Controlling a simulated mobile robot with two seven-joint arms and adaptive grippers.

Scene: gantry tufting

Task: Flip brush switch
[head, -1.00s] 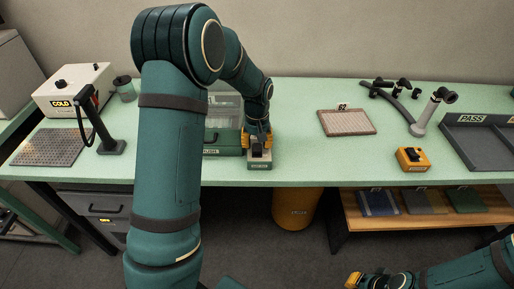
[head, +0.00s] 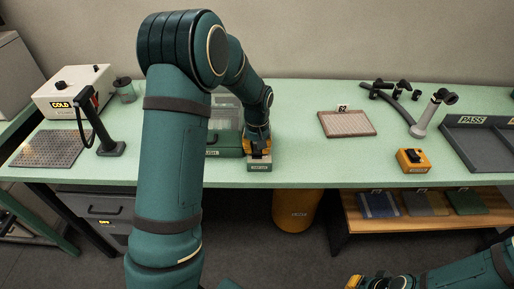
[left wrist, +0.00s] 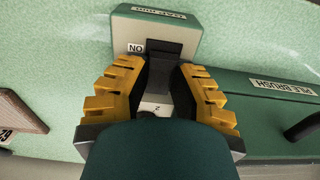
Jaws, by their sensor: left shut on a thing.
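In the left wrist view the box (left wrist: 140,35) shows an "ON" label, upside down, beside a black lever (left wrist: 160,72). My left gripper (head: 257,147) is over the box, with its yellow fingers (left wrist: 158,85) on both sides of the black lever, shut on it. A small white label shows between the fingers. The lever's exact position is hard to tell. My right gripper (head: 354,283) is partly in view at the bottom edge, away from the table; its fingertips are unclear.
A green pile brush box (left wrist: 265,95) stands right beside the switch. A yellow box with a black knob (head: 412,160) sits farther right. A tufted panel (head: 347,123), a grey PASS tray (head: 480,148) and a black stand (head: 108,140) are apart. The table between switch and panel is clear.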

